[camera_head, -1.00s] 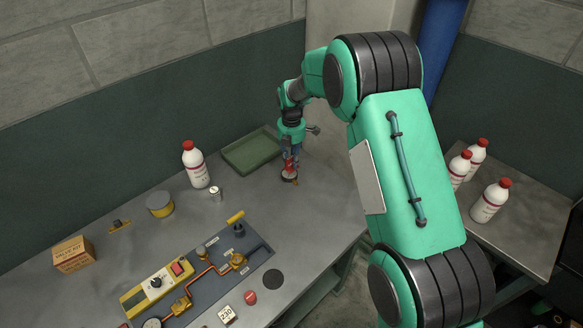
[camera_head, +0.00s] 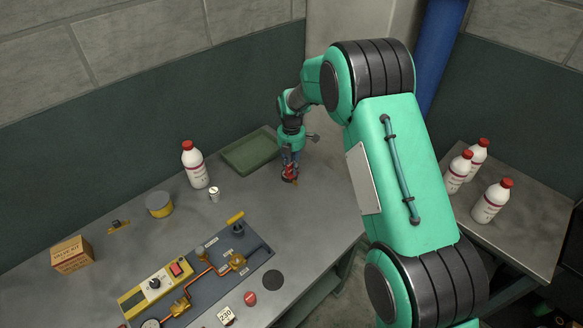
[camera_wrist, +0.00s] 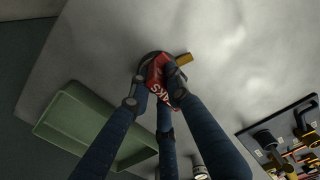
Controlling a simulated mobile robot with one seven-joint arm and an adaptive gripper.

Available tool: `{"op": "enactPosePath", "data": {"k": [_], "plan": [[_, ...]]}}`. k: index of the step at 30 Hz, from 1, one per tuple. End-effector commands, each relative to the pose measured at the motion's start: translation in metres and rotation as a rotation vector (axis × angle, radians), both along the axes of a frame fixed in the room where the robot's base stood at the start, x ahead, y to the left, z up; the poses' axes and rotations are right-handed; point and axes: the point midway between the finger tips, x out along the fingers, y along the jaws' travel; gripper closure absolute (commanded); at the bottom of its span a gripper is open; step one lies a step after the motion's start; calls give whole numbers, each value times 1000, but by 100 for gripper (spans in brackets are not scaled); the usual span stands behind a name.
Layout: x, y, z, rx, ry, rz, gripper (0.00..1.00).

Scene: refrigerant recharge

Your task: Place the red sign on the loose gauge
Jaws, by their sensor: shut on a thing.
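The red sign (camera_head: 289,172) with white lettering is between the fingers of my gripper (camera_head: 289,170), which is shut on it. The sign also shows in the wrist view (camera_wrist: 157,79). Under it is the loose gauge, whose dark round rim (camera_wrist: 142,65) and brass stem (camera_wrist: 184,59) show in the wrist view. The sign and fingers cover most of the gauge face. The sign appears to be over or on the gauge; I cannot tell whether they touch.
A green tray (camera_head: 226,156) lies behind and left of my gripper. A red-capped bottle (camera_head: 195,168) and a small can (camera_head: 214,195) stand left. The valve panel (camera_head: 204,284) is nearer the front. The bench around the gauge is mostly clear.

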Motion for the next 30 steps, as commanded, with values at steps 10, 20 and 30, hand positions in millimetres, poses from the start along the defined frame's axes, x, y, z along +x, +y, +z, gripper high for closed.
{"op": "enactPosePath", "data": {"k": [10, 20, 30], "plan": [[0, 0, -3, 0, 0, 0, 64], [0, 0, -1, 0, 0, 0, 64], [1, 0, 30, 1, -2, 0, 64]]}}
